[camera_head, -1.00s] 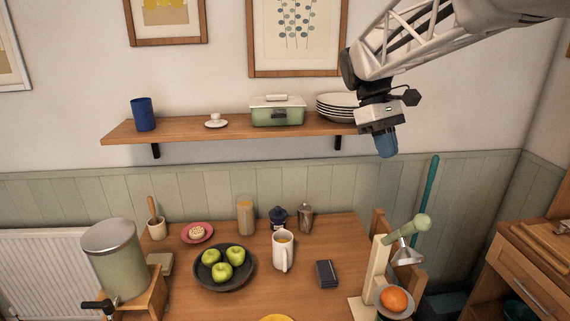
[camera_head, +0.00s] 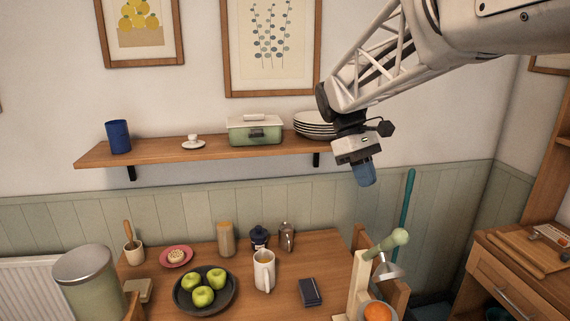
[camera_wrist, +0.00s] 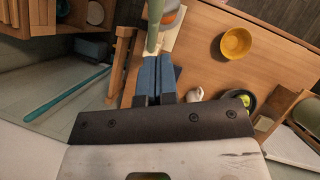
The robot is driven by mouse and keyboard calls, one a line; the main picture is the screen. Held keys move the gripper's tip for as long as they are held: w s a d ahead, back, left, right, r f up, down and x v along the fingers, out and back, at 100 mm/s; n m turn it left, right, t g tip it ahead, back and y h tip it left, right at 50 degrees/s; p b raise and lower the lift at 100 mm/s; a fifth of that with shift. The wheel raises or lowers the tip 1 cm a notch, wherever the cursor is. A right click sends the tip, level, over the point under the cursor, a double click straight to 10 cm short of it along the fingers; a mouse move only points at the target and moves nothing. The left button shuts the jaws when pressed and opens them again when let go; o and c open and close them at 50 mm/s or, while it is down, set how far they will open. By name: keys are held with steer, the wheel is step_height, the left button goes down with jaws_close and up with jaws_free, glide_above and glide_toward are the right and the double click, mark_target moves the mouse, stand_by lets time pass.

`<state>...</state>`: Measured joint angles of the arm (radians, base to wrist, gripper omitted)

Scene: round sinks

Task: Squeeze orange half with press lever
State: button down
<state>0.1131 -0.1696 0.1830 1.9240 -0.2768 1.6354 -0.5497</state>
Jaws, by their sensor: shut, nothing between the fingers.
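The press stands at the right end of the table. Its pale green lever (camera_head: 393,240) is raised and slants up to the right, with a metal cone (camera_head: 389,266) hanging below its arm. The orange half (camera_head: 378,312) sits in the press cup under the cone, at the bottom edge of the head view. My gripper (camera_head: 365,174) is shut and empty, high above the press and slightly to its left. In the wrist view my blue fingers (camera_wrist: 156,78) are together, and the lever (camera_wrist: 154,22) shows just beyond their tips, apparently some distance below.
The table (camera_head: 210,260) holds a bowl of green apples (camera_head: 222,307), a white mug (camera_head: 264,270) and a dark box (camera_head: 310,291). A shelf (camera_head: 160,152) with plates (camera_head: 314,124) is on the wall behind. A yellow bowl (camera_wrist: 236,43) shows in the wrist view.

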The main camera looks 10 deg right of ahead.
mark_target(392, 236)
steer(key=shift+s+d+r+x, duration=0.15)
steer(key=shift+s+x, duration=0.1)
steer(key=shift+x, duration=1.45)
steer(key=shift+s+d+r+x, duration=0.1)
steer(key=shift+s+r+x, duration=0.1)
steer(key=shift+x, duration=1.55)
steer(key=shift+s+d+r+x, duration=0.1)
steer(key=shift+s+x, duration=0.15)
steer(key=shift+x, duration=1.45)
steer(key=shift+s, duration=0.1)
steer(key=shift+s+f+t, duration=0.4)
steer(key=shift+s+t, duration=0.05)
steer(key=shift+s, duration=0.25)
steer(key=shift+s+f+t, duration=0.4)
steer(key=shift+s+t, duration=0.05)
steer(key=shift+s, duration=0.2)
steer(key=s+f+t, duration=0.2)
steer(key=s+f, duration=0.6)
steer(key=f, duration=0.5)
steer(key=shift+s+f+t, duration=0.15)
steer(key=shift+s+t, duration=0.05)
steer(key=shift+t, duration=0.2)
